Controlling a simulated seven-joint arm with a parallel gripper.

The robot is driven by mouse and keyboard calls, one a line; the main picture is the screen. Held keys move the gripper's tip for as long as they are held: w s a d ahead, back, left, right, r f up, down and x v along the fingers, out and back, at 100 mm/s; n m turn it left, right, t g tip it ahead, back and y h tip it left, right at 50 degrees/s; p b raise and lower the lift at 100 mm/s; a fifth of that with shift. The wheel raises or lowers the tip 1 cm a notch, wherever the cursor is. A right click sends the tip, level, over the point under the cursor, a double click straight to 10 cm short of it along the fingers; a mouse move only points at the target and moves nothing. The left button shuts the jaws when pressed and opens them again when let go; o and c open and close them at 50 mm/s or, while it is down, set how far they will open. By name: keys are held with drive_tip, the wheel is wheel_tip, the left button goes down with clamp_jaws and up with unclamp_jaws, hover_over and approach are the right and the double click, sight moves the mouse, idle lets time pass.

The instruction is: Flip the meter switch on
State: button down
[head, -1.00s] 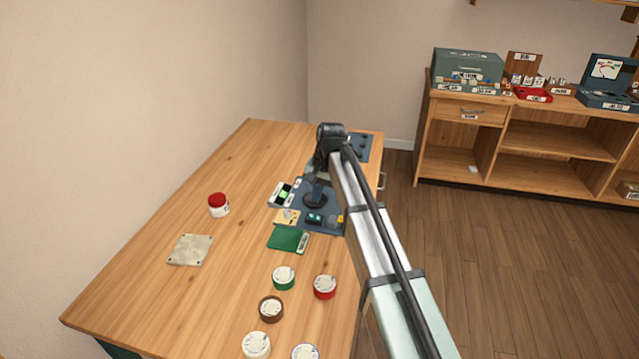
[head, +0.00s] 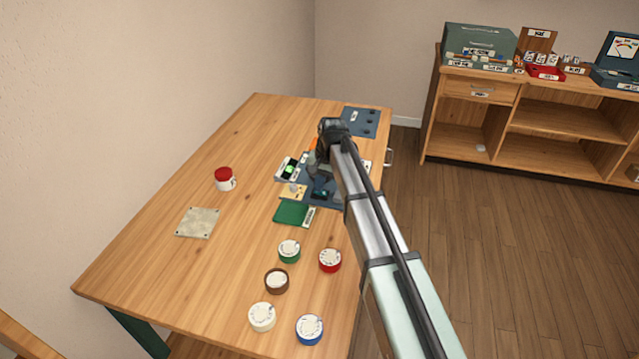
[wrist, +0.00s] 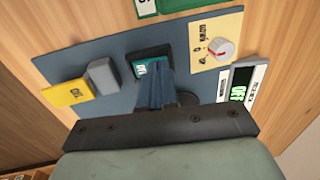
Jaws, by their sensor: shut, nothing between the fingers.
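The blue-grey meter panel (head: 325,200) lies on the wooden table; it fills the middle of the wrist view (wrist: 110,50). It bears a grey block (wrist: 102,75) beside a yellow label (wrist: 68,92), and a dark box with a teal display (wrist: 147,68). I cannot tell for certain which part is the switch. A white unit with a lit green display (wrist: 238,92), seemingly reading OFF, sits at the panel's edge. My gripper (wrist: 153,78) is shut and empty, its fingertips over or near the teal display; contact is unclear. In the head view my gripper (head: 318,172) is partly hidden by my arm.
A yellow plate with a red-marked dial (wrist: 215,46) adjoins the panel. A green box (head: 293,213), several round dials such as a red one (head: 330,260), a red-lidded jar (head: 225,179) and a metal plate (head: 198,222) lie around. The table's left side is mostly clear.

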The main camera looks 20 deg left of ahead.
sight(325, 193)
drive_tip(key=shift+a+f+h, duration=0.35)
drive_tip(key=shift+h, duration=0.25)
drive_tip(key=shift+s+d+f, duration=0.1)
drive_tip(key=shift+s+d, duration=0.05)
drive_tip(key=shift+d, duration=1.1)
drive_tip(key=shift+s, duration=0.1)
wheel_tip(325, 193, up, 15)
drive_tip(key=shift+w+d+f, duration=0.15)
drive_tip(key=shift+w, duration=0.05)
